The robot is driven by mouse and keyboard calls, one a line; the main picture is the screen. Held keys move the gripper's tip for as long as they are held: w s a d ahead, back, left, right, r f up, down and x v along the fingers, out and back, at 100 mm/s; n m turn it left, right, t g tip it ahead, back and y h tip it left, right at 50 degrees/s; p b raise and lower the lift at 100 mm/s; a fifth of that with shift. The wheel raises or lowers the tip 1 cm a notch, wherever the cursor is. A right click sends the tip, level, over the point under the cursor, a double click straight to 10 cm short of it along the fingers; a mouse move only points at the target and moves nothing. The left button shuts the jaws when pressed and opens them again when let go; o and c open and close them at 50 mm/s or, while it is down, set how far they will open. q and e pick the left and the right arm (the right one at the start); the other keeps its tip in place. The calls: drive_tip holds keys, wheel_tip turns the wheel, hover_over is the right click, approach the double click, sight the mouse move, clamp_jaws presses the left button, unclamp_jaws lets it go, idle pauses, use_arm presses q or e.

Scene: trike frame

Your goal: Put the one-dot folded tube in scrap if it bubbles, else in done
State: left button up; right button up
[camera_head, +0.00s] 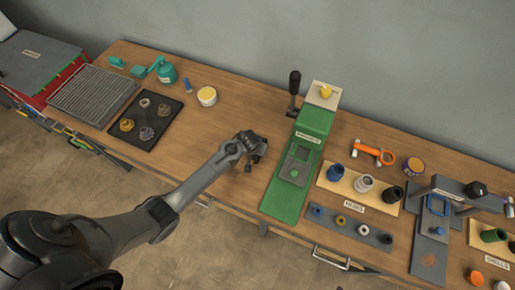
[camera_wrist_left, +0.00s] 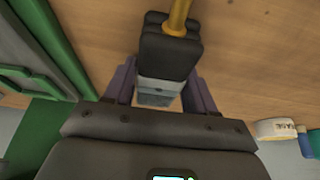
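My left gripper (camera_head: 254,158) is low over the bare wood of the bench, left of the green machine. In the left wrist view its dark finger pads (camera_wrist_left: 170,50) are close together, with a thin gold-yellow piece (camera_wrist_left: 178,14) sticking out between them. Its far end is cut off by the frame, and I cannot make out any dots or a fold on it. Small round pieces, including a gold one (camera_head: 127,125) and a grey one (camera_head: 147,133), sit on a black tray (camera_head: 158,145); their dots are too small to see. My right gripper is not in view.
The green machine (camera_head: 285,200) with a black lever (camera_head: 294,82) stands just right of the gripper. A white tub (camera_head: 207,96) and a teal can (camera_head: 166,72) stand at the back. A wire rack (camera_head: 92,95) is far left. Labelled racks fill the right.

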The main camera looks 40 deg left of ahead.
use_arm(q)
drive_tip(key=o, duration=0.4)
drive_tip(key=shift+s+r, duration=0.1)
drive_tip(key=shift+r, duration=0.3)
drive_tip(key=p+v, duration=0.2)
drive_tip(key=v, duration=0.9)
drive_tip(key=s+d+r+m, duration=0.2)
drive_tip(key=s+d+r, duration=0.1)
drive_tip(key=s, duration=0.8)
drive_tip(key=s+d+r+m+h, duration=0.1)
drive_tip(key=s+d+r, duration=0.3)
drive_tip(key=s, duration=0.8)
drive_tip(key=shift+d+r+m+g, duration=0.25)
drive_tip(key=shift+m+g, duration=0.05)
drive_tip(key=shift+m, duration=0.5)
